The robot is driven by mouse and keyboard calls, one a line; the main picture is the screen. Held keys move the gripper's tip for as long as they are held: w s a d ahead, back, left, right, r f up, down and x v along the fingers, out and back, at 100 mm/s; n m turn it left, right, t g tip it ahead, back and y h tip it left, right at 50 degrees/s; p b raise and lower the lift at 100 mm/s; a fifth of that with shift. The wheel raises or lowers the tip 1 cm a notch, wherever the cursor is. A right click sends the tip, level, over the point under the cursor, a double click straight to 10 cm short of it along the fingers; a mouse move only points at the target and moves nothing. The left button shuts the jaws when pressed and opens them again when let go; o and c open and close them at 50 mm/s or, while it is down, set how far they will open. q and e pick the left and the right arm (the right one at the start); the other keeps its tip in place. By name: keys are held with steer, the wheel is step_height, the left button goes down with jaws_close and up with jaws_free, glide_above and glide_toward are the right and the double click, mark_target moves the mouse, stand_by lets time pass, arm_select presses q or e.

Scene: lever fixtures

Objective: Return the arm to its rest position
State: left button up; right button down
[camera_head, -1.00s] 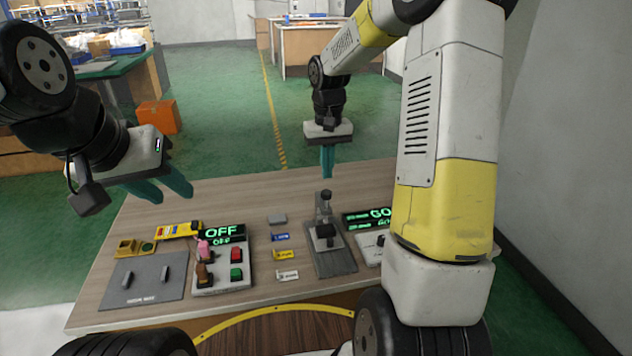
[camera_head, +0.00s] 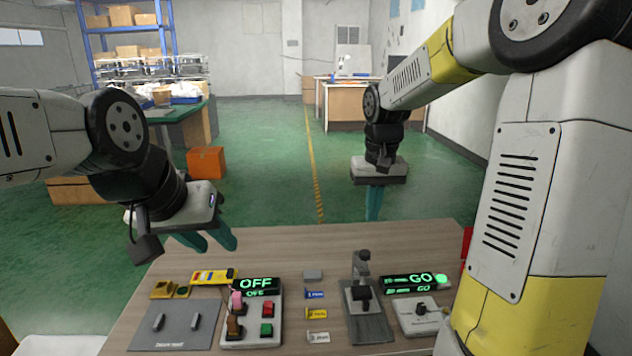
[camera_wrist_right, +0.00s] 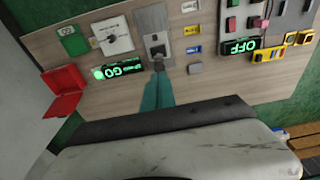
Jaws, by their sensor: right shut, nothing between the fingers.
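My right gripper (camera_head: 374,203) hangs point-down above the back edge of the table, beyond the lever fixture, with its teal fingers together and empty. Its fingers also show shut in the right wrist view (camera_wrist_right: 158,92). The lever fixture (camera_head: 364,299) has a dark upright lever on a grey plate; in the head view the fingers are apart from it. My left gripper (camera_head: 205,239) is at the left, above the table's back left part, with its two teal fingers spread and nothing between them. A lit GO display (camera_head: 412,283) stands right of the lever.
A switch box (camera_head: 251,322) with an OFF display (camera_head: 256,284) stands left of the lever. Small labelled blocks (camera_head: 316,313) lie between. A grey plate with two handles (camera_head: 176,326) is at the left. An orange box (camera_head: 206,162) stands on the floor.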

steer(key=s+a+r+t+y, duration=0.1)
steer(key=s+r+t, duration=0.1)
steer(key=s, duration=0.7)
steer(key=s+r+t+y, duration=0.1)
steer(key=s+r, duration=0.3)
steer(key=s, duration=0.6)
steer(key=shift+s+a+t, duration=0.25)
steer(key=shift+a+t, duration=0.15)
steer(key=shift+t, duration=0.5)
